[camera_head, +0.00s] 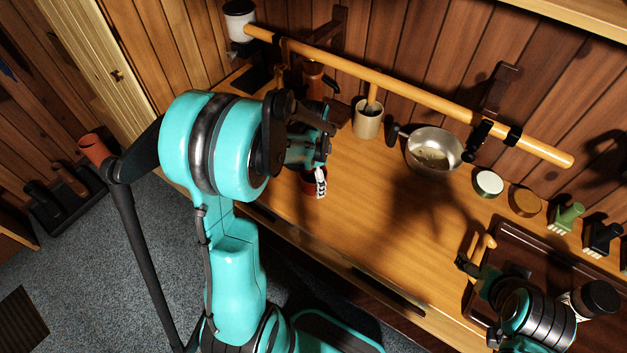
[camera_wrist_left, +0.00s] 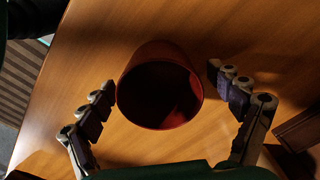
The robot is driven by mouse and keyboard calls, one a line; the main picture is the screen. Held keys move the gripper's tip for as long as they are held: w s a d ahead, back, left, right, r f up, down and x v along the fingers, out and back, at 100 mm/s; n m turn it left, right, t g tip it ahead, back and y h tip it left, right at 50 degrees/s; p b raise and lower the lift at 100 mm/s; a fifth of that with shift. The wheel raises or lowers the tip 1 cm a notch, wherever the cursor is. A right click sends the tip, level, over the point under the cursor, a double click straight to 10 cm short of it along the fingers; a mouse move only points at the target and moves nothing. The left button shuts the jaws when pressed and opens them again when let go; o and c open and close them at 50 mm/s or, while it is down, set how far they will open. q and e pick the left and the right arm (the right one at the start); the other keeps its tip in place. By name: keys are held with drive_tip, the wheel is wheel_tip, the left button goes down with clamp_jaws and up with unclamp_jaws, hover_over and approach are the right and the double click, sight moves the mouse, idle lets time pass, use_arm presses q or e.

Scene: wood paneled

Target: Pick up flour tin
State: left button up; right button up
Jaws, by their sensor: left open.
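A round red tin, which I take to be the flour tin, stands on the wooden counter and shows between the fingers in the left wrist view (camera_wrist_left: 135,75). Its round end facing the camera looks dark. In the head view the red tin (camera_head: 308,187) is mostly hidden under my left gripper (camera_head: 318,172). My left gripper is open, with one finger on each side of the tin; the left finger looks very close to it, and contact is unclear. My right gripper (camera_head: 472,268) is at the lower right, over the dark tray's edge; its fingers are unclear.
A wooden rail (camera_head: 400,85) runs along the back wall. A beige crock (camera_head: 368,120), a metal bowl (camera_head: 433,150) and two round lidded tins (camera_head: 488,183) stand near the wall. A dark tray (camera_head: 530,250) lies right. The middle counter is clear.

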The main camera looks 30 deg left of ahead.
use_arm(q)
drive_tip(key=shift+r, duration=0.1)
drive_tip(key=c, duration=1.3)
drive_tip(key=shift+r, duration=0.1)
wheel_tip(320, 180, up, 5)
drive_tip(key=shift+d+f+p, duration=0.15)
drive_tip(key=shift+f+p, duration=0.05)
drive_tip(key=shift+p, duration=0.8)
drive_tip(key=w+d+r+p, duration=0.1)
drive_tip(key=w+d+r, duration=0.1)
drive_tip(key=d, duration=0.3)
drive_tip(key=w+d+r+p, duration=0.1)
drive_tip(key=d+r, duration=0.3)
drive_tip(key=d, duration=0.1)
drive_tip(key=shift+w+d, duration=0.35)
drive_tip(key=shift+d, duration=0.05)
drive_tip(key=shift+r, duration=0.1)
drive_tip(key=o, duration=0.5)
drive_tip(key=c, duration=0.5)
